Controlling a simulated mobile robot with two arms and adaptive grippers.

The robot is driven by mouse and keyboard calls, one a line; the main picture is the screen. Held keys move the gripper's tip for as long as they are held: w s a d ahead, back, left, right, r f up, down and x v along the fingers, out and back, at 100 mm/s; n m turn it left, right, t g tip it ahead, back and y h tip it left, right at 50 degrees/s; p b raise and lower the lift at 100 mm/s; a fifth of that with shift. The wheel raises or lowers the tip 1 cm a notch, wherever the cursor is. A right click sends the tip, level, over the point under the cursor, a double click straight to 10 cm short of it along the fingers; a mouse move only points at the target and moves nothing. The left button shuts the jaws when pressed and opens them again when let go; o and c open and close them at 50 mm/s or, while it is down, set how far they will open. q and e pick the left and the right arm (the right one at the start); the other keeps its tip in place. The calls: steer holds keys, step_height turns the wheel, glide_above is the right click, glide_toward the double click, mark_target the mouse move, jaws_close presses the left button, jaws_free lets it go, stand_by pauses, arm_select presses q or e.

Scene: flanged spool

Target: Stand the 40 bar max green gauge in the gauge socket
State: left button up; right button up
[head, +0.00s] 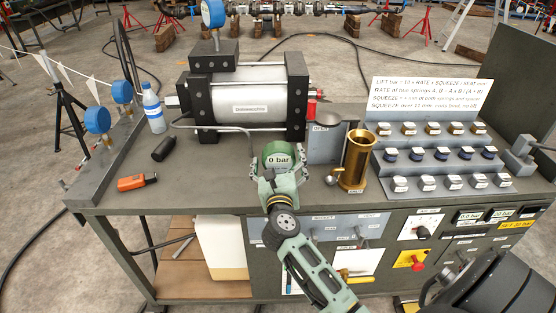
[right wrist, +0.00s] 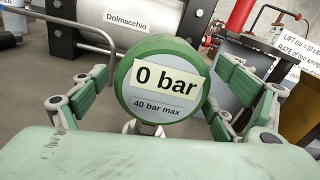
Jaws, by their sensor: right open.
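The green gauge (head: 278,157) has a round green rim and a face reading "0 bar". In the right wrist view the same green gauge (right wrist: 160,88) also reads "40 bar max", upright and facing me. A short pale stem (right wrist: 150,129) shows below it; what the stem's foot rests in is hidden. My right gripper (head: 279,172) is open at the gauge, with one finger on each side. In the right wrist view gaps show between both fingers and the rim. I cannot make out the gauge socket. My left gripper is out of view.
A brass cup (head: 356,158) stands right of the gauge. Blue gauges (head: 97,120), a bottle (head: 153,111) and an orange tool (head: 137,182) are at left. Stepped racks (head: 440,157) stand at right.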

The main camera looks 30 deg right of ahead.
steer(key=b+v, duration=0.2)
steer(key=v, duration=0.9)
steer(key=a+f+n+y, duration=0.3)
steer(key=a+f+n, duration=0.1)
steer(key=f+n, duration=0.55)
steer(key=a+f+n+y, duration=0.3)
steer(key=a+f+n, duration=0.2)
steer(key=f+n, duration=0.4)
steer(key=s+a+f+n+g+y, duration=0.2)
steer(key=s+f+n, duration=0.35)
steer(key=f, duration=0.55)
steer(key=s+a+f+n+g+y, duration=0.25)
steer(key=s+f+n, duration=0.3)
steer(key=f, duration=0.65)
steer(key=s+d+f+n+g, duration=0.1)
steer(key=s+f+n+g, duration=0.2)
steer(key=s+f, duration=0.3)
steer(key=s+d+f+n+g, duration=0.2)
steer(key=s+f+n, duration=0.4)
steer(key=s, duration=0.9)
steer(key=s+d+f+n+g, duration=0.2)
steer(key=s+f+n+g, duration=0.2)
steer(key=s, duration=0.7)
step_height(320, 180, down, 2)
steer(key=shift+s+d+f+n+g+h, duration=0.15)
steer(key=shift+s+f+n+g+h, duration=0.1)
steer(key=shift+n+g+h, duration=0.15)
steer(key=shift+w, duration=0.1)
